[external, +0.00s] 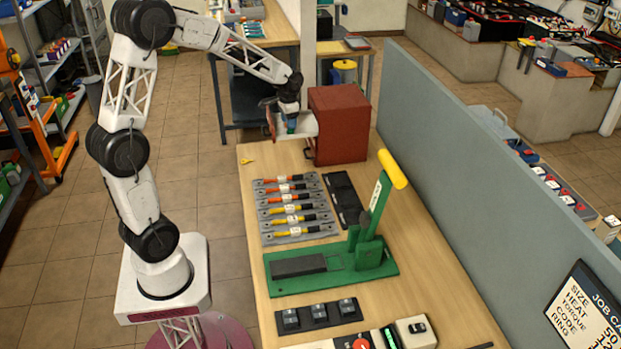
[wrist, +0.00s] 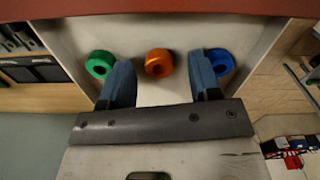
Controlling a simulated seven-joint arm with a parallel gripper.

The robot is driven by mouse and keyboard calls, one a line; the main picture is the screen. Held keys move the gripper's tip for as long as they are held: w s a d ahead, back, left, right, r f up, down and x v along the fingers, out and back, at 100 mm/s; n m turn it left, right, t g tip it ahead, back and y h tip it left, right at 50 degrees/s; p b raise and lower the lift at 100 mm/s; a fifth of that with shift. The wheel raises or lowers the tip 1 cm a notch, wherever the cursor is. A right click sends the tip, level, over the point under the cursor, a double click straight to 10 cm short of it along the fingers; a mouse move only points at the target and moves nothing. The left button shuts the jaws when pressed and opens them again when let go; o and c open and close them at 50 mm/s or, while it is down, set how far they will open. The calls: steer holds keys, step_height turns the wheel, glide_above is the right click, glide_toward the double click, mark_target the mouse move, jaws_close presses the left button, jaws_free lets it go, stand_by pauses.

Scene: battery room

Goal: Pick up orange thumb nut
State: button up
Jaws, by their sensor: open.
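The orange thumb nut (wrist: 159,63) lies in a pale open drawer (wrist: 185,32), between a green thumb nut (wrist: 99,64) on the left and a blue thumb nut (wrist: 221,62) on the right. My gripper (wrist: 161,67) is open. In the wrist view its two blue-grey fingers stand either side of the orange nut, with a gap on each side; the right finger partly overlaps the blue nut. In the external view my gripper (external: 290,124) is at the drawer, and the nuts cannot be made out. I cannot tell its exact height above the orange nut.
The drawer sticks out left from a red cabinet (external: 338,125), whose edge runs across the top of the wrist view. A rack of cable tools (external: 293,210) and a green lever press (external: 335,268) stand nearer on the bench. A grey partition (external: 450,150) lines the right.

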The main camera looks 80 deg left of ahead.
steer(key=shift+c, duration=0.5)
steer(key=c, duration=0.9)
steer(key=shift+r, duration=0.2)
step_height(320, 180, up, 10)
steer(key=shift+f, duration=0.15)
